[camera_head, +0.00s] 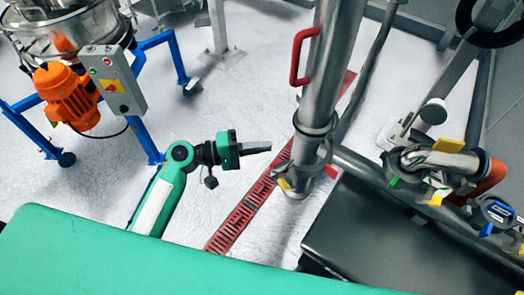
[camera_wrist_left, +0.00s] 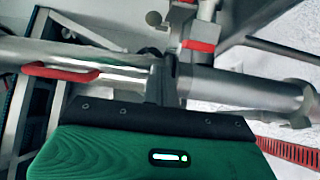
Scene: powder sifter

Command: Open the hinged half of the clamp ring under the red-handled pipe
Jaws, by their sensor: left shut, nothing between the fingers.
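The steel pipe (camera_head: 332,65) with the red handle (camera_head: 301,57) stands at top centre, tilted. The clamp ring (camera_head: 318,150) shows as thin curved metal near its lower end; whether its hinged half is open or closed I cannot tell. In the left wrist view the pipe (camera_wrist_left: 235,86) runs across the picture, with the red handle (camera_wrist_left: 60,72) at left. My left gripper (camera_head: 270,149) is shut and empty, left of the pipe's lower end, apart from it in the head view. Its fingers (camera_wrist_left: 162,85) overlap the pipe joint in the wrist view. My right gripper is out of view.
A dark box-like surface (camera_head: 365,235) lies below right of the pipe. Horizontal piping with coloured valves (camera_head: 440,165) stands at right. A sifter with an orange motor (camera_head: 66,97) on blue legs is at upper left. White floor (camera_head: 230,90) is clear left of the pipe.

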